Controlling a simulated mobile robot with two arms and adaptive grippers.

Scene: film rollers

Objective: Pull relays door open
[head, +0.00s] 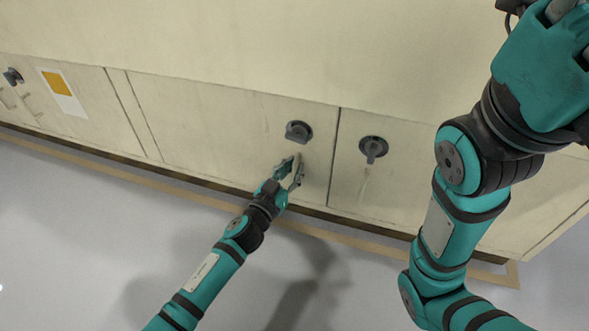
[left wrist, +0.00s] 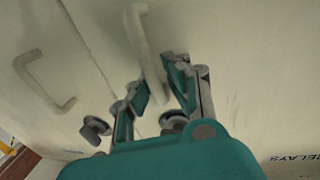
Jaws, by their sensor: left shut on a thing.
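The relays door (head: 210,125) is a cream cabinet panel that looks flush with its neighbours. Its pale bar handle (left wrist: 146,45) stands out from the panel in the left wrist view. My left gripper (head: 291,170) is at the door's lower right in the head view, below a dark round latch (head: 298,132). In the left wrist view my left gripper (left wrist: 162,88) is shut on the handle, with a finger on each side of it. The dark lettering "RELAYS" (left wrist: 305,158) shows on the panel.
The door to the right has a similar latch (head: 373,148) and its own pale handle (left wrist: 45,82). A yellow and white label (head: 60,90) is on the panel at far left. Grey floor (head: 90,235) in front of the cabinet is clear.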

